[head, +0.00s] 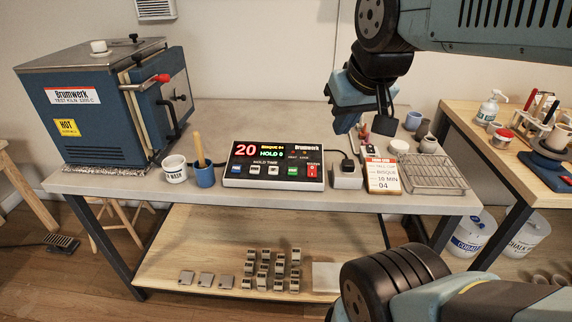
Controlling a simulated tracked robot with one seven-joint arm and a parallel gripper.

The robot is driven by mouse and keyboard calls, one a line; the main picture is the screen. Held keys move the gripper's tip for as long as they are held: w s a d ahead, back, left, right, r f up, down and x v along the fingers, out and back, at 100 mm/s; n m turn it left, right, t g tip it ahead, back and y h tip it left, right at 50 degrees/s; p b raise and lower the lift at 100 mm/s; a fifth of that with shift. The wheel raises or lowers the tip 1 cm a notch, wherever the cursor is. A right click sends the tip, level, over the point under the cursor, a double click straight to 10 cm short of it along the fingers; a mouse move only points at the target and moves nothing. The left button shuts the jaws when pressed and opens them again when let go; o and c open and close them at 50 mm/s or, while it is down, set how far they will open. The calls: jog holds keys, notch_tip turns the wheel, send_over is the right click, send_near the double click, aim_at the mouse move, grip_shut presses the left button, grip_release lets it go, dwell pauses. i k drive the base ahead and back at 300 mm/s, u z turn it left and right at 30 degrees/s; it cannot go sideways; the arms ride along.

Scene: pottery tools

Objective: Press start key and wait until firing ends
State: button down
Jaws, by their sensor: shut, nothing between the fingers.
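The kiln controller (272,165) lies on the grey table. It shows a red 20, a yellow programme line that seems to read BISQUE 04, and a green HOLD 0. A row of keys runs along its lower part: a blue key (237,170), white keys, a green key (292,171), and a red switch (312,171) at the right. The key lettering is too small to read. The blue kiln (110,105) stands at the left, its door apparently closed. My gripper (347,124) is shut and empty, pointing down above the table, right of and apart from the controller.
A white cup (175,169) and a blue cup (204,175) with a wooden stick stand left of the controller. A plug block (346,176), a schedule card (382,175) marked BISQUE, 10 MIN, 04, and a wire rack (433,173) lie to its right.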

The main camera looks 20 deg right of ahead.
aim_at(292, 170)
jog(key=z, duration=0.7)
jog(key=i, duration=0.15)
jog(key=u, duration=2.85)
jog(key=k, duration=0.55)
jog(key=z, duration=3.2)
jog(key=k, duration=0.1)
jog(key=u, duration=1.05)
